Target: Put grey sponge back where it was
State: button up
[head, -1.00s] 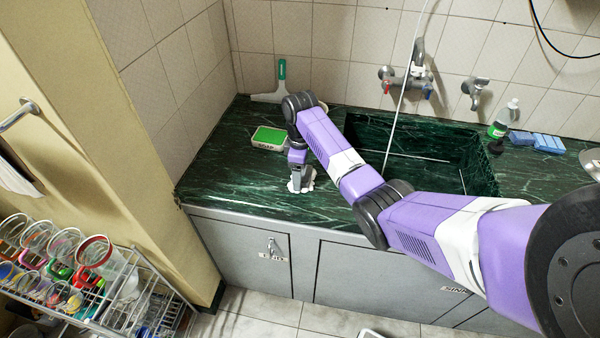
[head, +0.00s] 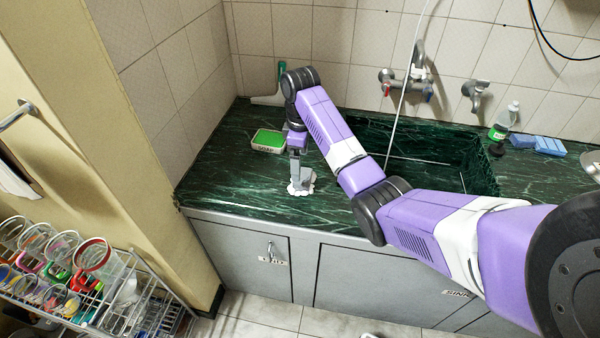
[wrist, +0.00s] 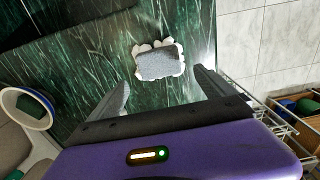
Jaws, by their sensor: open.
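The grey sponge (wrist: 160,64) lies flat on a white scalloped-edged holder (wrist: 139,49) on the dark green counter. In the head view only the holder's white edge (head: 301,190) shows clearly, below my gripper (head: 297,178). In the wrist view my gripper (wrist: 161,82) is open, its two fingers apart with nothing between them. The sponge is ahead of the fingertips and apart from them.
A green soap box (head: 269,140) stands behind and left of my gripper. The sink basin (head: 420,150) is to the right. Blue sponges (head: 540,144) and a bottle (head: 503,121) stand farther right. A dish rack (head: 100,285) is at lower left.

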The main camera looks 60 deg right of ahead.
jog(key=shift+r+p, duration=1.1)
jog(key=shift+r, duration=1.5)
